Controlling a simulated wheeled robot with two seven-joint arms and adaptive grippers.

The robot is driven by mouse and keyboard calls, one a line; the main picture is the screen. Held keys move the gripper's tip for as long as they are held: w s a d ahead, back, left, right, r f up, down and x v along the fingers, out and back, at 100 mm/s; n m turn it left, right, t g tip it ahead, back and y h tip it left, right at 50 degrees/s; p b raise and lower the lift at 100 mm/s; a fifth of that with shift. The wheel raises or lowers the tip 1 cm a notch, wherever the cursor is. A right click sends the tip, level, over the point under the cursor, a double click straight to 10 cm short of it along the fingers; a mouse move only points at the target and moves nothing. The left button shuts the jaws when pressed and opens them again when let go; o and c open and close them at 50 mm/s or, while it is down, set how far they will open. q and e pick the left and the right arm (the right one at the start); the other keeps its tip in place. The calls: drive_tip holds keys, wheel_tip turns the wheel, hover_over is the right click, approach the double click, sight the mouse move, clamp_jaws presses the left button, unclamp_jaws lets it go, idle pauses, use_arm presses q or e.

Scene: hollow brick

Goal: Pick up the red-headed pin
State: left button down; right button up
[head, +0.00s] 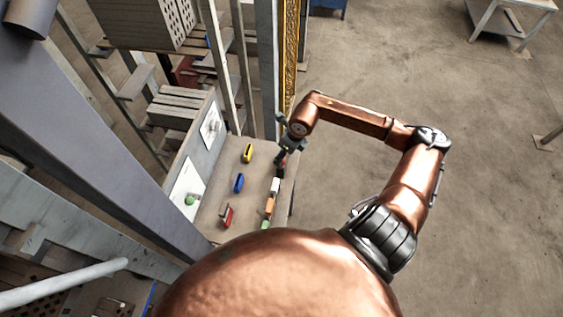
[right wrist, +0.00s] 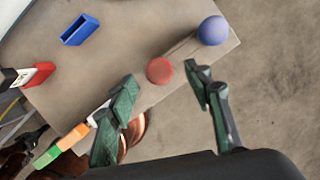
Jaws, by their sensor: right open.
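The red-headed pin shows in the right wrist view as a round red head (right wrist: 160,70) near the edge of the tabletop; its shaft cannot be made out. My right gripper (right wrist: 163,82) is open and empty, its two dark green fingers on either side of the line to the red head. The head appears just beyond the fingertips, apart from both. In the head view my right gripper (head: 283,152) is over the table's right edge and hides much of that spot. My left gripper is not in view.
A blue ball (right wrist: 213,30) lies near the red head, by the table corner. The table (head: 215,215) also holds yellow (head: 248,152), blue (head: 239,183) and red (head: 228,216) pieces, a green ball (head: 190,200), and a white (head: 275,186), orange (head: 269,205) and green row. Open floor lies to the right.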

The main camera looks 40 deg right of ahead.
sight(281, 166)
drive_tip(key=x, duration=0.4)
drive_tip(key=shift+a+p, duration=0.1)
drive_tip(key=shift+p, duration=0.25)
drive_tip(key=shift+c, duration=0.4)
clamp_jaws()
